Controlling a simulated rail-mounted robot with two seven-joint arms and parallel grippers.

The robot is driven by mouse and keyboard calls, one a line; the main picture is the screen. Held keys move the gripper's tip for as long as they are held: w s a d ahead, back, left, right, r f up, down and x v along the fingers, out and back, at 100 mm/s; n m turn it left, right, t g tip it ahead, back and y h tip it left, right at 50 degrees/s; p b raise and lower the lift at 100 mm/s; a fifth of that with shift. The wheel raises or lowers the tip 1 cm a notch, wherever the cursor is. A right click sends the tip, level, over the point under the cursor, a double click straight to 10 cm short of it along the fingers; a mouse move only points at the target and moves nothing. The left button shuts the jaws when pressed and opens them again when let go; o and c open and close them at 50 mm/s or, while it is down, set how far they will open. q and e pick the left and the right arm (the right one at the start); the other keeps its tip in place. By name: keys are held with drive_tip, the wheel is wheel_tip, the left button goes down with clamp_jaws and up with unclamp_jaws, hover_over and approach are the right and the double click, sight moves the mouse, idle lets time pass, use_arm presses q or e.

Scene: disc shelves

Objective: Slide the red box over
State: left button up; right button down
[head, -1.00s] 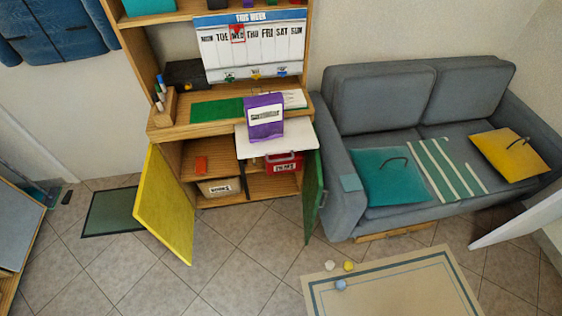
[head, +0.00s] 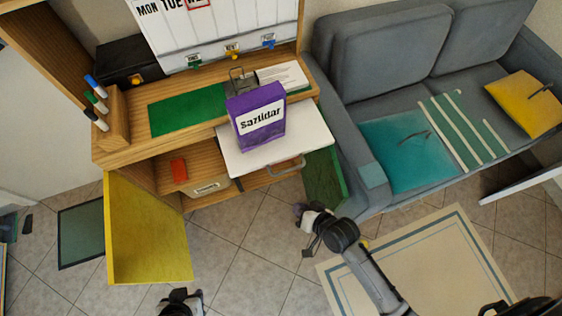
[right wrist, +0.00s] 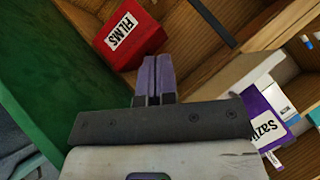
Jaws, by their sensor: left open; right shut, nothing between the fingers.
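The red box labelled FILMS (right wrist: 130,40) sits inside the cabinet, in the upper left of the right wrist view. In the head view now it is hidden beneath the white pull-out tray (head: 300,142). My right gripper (right wrist: 155,72) is shut and empty, its purple fingertips just below and right of the red box in that view. I cannot tell the exact gap, but no hold on the box shows. In the head view my right gripper (head: 303,213) is in front of the cabinet, by the green door. My left gripper (head: 180,302) is open at the bottom edge.
The yellow door (head: 145,232) and green door (head: 326,178) stand open on either side of the cabinet. A purple box (head: 257,117) stands on the white tray above. A small red item (head: 179,169) and a labelled bin (head: 207,187) are in the left compartment.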

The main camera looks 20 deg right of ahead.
drive_tip(key=w+d+f+m+t+h+b, duration=0.35)
drive_tip(key=w+f+m+t+b, duration=0.6)
drive_tip(key=f+m, duration=0.55)
use_arm(q)
wheel_tip(320, 180, down, 18)
drive_tip(key=b, duration=0.6)
drive_tip(key=shift+s, duration=0.3)
use_arm(e)
drive_tip(key=w+g+h, duration=0.1)
drive_tip(key=w, duration=1.4)
drive_tip(key=shift+a+f+n, duration=0.2)
drive_tip(key=shift+f+n, duration=0.1)
drive_tip(key=shift+f, duration=0.15)
drive_tip(key=shift+s, duration=0.1)
